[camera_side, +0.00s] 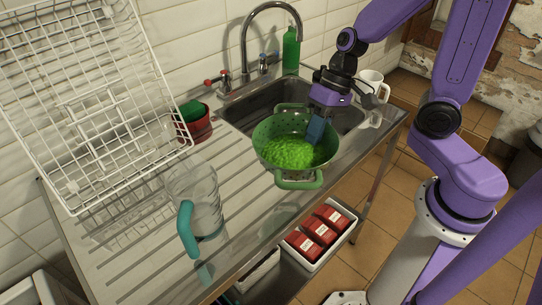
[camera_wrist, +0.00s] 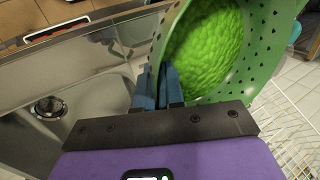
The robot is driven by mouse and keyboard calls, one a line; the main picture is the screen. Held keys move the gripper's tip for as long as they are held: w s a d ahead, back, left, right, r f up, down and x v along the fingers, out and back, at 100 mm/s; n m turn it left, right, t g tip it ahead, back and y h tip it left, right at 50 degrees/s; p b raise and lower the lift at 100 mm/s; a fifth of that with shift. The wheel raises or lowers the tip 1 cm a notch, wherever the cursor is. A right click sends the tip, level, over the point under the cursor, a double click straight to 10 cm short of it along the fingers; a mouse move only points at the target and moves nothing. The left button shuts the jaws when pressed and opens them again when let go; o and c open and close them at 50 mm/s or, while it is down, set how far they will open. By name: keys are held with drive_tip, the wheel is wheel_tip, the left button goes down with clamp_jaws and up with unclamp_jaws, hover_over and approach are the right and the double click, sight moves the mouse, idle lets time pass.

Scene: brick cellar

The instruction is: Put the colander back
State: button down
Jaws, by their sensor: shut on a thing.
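The green colander (camera_side: 268,131) hangs in the middle of the side view, above the near left edge of the steel sink (camera_side: 243,106). It looks roughly level and holds a heap of bright green peas (camera_side: 288,152). My gripper (camera_side: 316,131) is shut on its right-hand wall, with blue fingers over the rim. In the wrist view the colander (camera_wrist: 262,75) fills the upper right, and the gripper fingers (camera_wrist: 158,84) pinch its edge. The sink and its drain (camera_wrist: 47,107) show at left there. I cannot tell whether the colander's underside touches anything.
A glass jug with a teal handle (camera_side: 187,230) stands on the ribbed drainboard (camera_side: 150,251). A white wire rack (camera_side: 88,105), a red pot (camera_side: 199,127), a tap (camera_side: 244,45) and a green bottle (camera_side: 291,52) line the wall. White mugs (camera_side: 370,84) stand at the right.

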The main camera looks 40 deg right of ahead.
sight(293, 135)
drive_tip(key=shift+w+a+f, duration=0.15)
drive_tip(key=shift+w+f, duration=0.05)
drive_tip(key=shift+w, duration=0.25)
drive_tip(key=shift+w+a+f, duration=0.15)
drive_tip(key=shift+w+f, duration=0.05)
drive_tip(key=shift+w, duration=0.2)
drive_tip(key=w, duration=0.1)
drive_tip(key=w+f, duration=0.1)
drive_tip(key=w+a, duration=0.1)
drive_tip(key=shift+w+f, duration=0.2)
drive_tip(key=shift+f, duration=0.15)
drive_tip(key=w+f, duration=0.2)
drive_tip(key=w+a+f, duration=0.1)
drive_tip(key=w+f, duration=0.1)
drive_tip(key=f, duration=0.1)
drive_tip(key=shift+w+a+f, duration=0.1)
drive_tip(key=shift+w+f, duration=0.1)
drive_tip(key=shift+w, duration=0.15)
drive_tip(key=shift+w+a+f, duration=0.1)
drive_tip(key=shift+w+f, duration=0.05)
drive_tip(key=shift+f, duration=0.4)
drive_tip(key=shift+w+f, duration=0.1)
drive_tip(key=shift+f, duration=1.2)
drive_tip(key=shift+f, duration=0.1)
drive_tip(key=c, duration=1.2)
unclamp_jaws()
drive_tip(key=shift+c, duration=0.2)
